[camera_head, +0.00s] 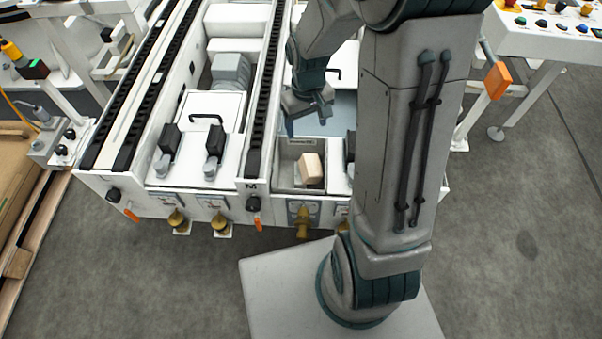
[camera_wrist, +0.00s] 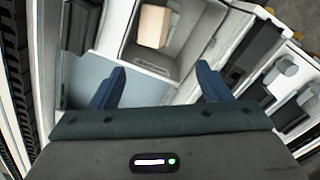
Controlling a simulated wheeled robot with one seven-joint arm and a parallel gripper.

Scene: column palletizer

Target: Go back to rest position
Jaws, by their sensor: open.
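My gripper (camera_head: 309,116) hangs over the white machine in the head view, a little above and behind a small bin (camera_head: 286,177). In the wrist view its two blue fingers stand wide apart with nothing between them (camera_wrist: 160,92). A light wooden block (camera_head: 311,169) sits in the bin, apart from the fingers. The wrist view shows the block (camera_wrist: 153,26) near the top, beyond the fingertips. My upper arm covers part of the machine to the right of the bin.
The conveyor machine (camera_head: 210,110) has dark rails, black handles and clamps close around my gripper. A control panel (camera_head: 550,30) with coloured buttons stands at the upper right. A pallet with cardboard (camera_head: 25,180) lies at the left. The grey floor (camera_head: 520,220) at the right is clear.

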